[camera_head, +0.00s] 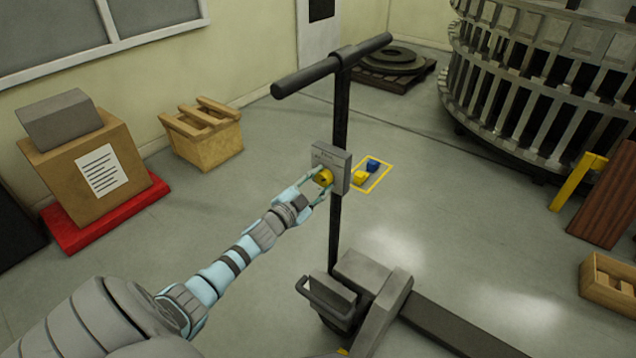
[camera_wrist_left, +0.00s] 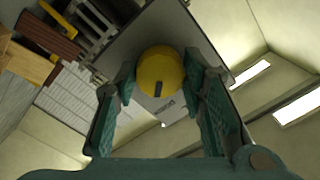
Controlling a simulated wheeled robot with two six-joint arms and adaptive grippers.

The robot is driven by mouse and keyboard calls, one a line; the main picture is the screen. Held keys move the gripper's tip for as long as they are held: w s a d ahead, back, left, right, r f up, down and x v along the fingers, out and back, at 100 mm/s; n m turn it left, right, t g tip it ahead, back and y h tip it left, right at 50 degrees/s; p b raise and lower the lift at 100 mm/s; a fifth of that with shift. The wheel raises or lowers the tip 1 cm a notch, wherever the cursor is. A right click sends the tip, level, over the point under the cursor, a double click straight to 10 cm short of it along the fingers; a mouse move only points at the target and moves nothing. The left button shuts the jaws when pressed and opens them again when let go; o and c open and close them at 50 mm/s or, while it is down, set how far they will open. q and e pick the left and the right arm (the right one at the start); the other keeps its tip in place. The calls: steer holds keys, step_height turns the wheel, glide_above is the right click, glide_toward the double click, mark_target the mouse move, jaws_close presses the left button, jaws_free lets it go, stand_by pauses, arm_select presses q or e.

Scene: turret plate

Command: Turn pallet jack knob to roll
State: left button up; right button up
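The round yellow knob (camera_head: 325,177) sits on the front of a grey box (camera_head: 332,158) on the pallet jack's dark upright handle. In the left wrist view the knob (camera_wrist_left: 160,72) fills the gap between the fingertips, with a short dark mark near its lower edge in that picture. The lettering on the grey plate around it is too small to read. My left gripper (camera_head: 320,186) reaches in from the lower left, with one finger on each side of the knob. In the wrist view its fingertips (camera_wrist_left: 160,80) appear to touch the knob's sides. My right gripper is out of view.
The jack's T-bar (camera_head: 330,66) rises above the box, and its base (camera_head: 365,285) stands below. A yellow floor outline (camera_head: 384,177) holds a blue and a yellow piece behind the handle. Crates stand at left; a large slatted ring stands at upper right.

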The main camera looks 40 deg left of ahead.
arm_select(q)
steer(key=c, duration=0.3)
steer(key=n+p, duration=0.3)
steer(key=shift+r+n, duration=0.1)
steer(key=shift+n, duration=0.2)
steer(key=n+p, duration=0.1)
steer(key=n, duration=0.1)
steer(key=shift+n, duration=0.3)
steer(key=shift+n+p, duration=0.6)
steer(key=shift+n, duration=1.2)
steer(key=o, duration=1.2)
